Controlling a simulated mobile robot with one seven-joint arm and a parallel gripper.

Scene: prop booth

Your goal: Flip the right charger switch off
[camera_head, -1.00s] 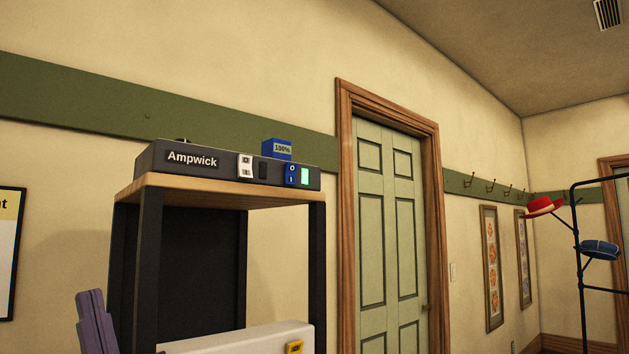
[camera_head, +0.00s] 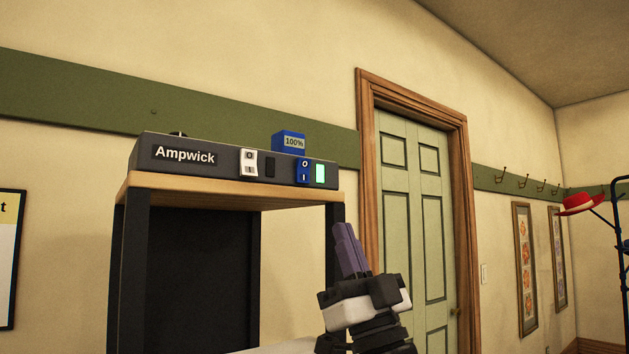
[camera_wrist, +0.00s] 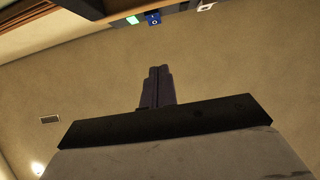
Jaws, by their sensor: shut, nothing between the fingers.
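The dark grey Ampwick charger (camera_head: 215,160) sits on a wooden-topped stand. Its right switch (camera_head: 304,171) is a blue rocker marked O and I, with a lit green indicator (camera_head: 320,174) beside it. The left switch (camera_head: 249,163) is white, beside a dark, unlit indicator (camera_head: 270,167). A blue block reading 100% (camera_head: 289,142) stands on top, above the right switch. My gripper (camera_head: 343,232), with purple fingers, is shut and empty, below and to the right of the blue switch, apart from it. In the wrist view the fingers (camera_wrist: 157,75) point toward the blue switch (camera_wrist: 153,18).
The stand's wooden top (camera_head: 190,193) and dark right post (camera_head: 335,215) are close to my gripper. A green door (camera_head: 415,200) with a brown frame is to the right. A red hat (camera_head: 580,202) hangs at far right. Open air lies before the charger's front.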

